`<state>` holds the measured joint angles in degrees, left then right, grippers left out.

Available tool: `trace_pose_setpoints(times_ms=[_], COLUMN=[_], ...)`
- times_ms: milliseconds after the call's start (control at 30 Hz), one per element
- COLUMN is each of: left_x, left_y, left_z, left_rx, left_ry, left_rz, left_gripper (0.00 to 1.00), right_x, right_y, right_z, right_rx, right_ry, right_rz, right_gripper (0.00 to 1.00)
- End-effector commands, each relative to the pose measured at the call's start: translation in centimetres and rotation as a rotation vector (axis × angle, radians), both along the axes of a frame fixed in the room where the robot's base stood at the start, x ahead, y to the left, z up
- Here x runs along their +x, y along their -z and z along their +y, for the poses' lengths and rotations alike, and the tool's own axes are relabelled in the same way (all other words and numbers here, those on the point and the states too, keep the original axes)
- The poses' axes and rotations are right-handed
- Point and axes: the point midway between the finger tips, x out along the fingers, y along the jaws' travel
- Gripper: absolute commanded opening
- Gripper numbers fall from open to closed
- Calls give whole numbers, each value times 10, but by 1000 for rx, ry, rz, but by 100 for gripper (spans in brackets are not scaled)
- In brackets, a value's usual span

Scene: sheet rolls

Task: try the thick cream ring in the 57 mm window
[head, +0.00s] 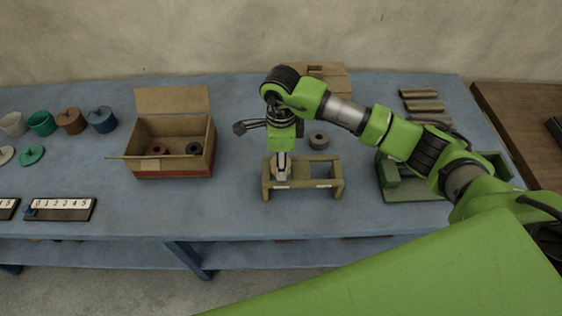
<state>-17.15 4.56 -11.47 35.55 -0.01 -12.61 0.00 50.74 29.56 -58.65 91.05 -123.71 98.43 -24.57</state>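A pale wooden stand (325,183) with window-like openings stands near the middle of the blue table. My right gripper (282,176) points down at the left part of this stand, at or just above its top bar. Its fingers are small and partly merged with the stand, so I cannot tell whether they are open or hold something. I cannot make out a cream ring; it may be hidden at the gripper. A thick grey ring (318,139) lies on the table behind the stand. My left gripper is not in view.
An open cardboard box (173,171) at left holds a reddish ring (158,150) and a dark ring (193,148). Several coloured pots (70,122) and a numbered board (62,209) are farther left. A green tray-like fixture (415,192) stands at right. Table between box and stand is clear.

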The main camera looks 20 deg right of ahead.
Motion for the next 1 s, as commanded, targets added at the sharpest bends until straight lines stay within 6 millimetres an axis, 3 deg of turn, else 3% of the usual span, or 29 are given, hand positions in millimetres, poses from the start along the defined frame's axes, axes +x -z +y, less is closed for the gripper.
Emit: trace_pose_setpoints(times_ms=[1000], left_x=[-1], left_y=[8], left_z=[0], left_rx=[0], left_ry=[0], left_rz=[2], left_gripper=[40], right_x=[0], right_y=[2], right_z=[0], right_rx=[0], right_ry=[1], right_rz=[-1], right_gripper=[14])
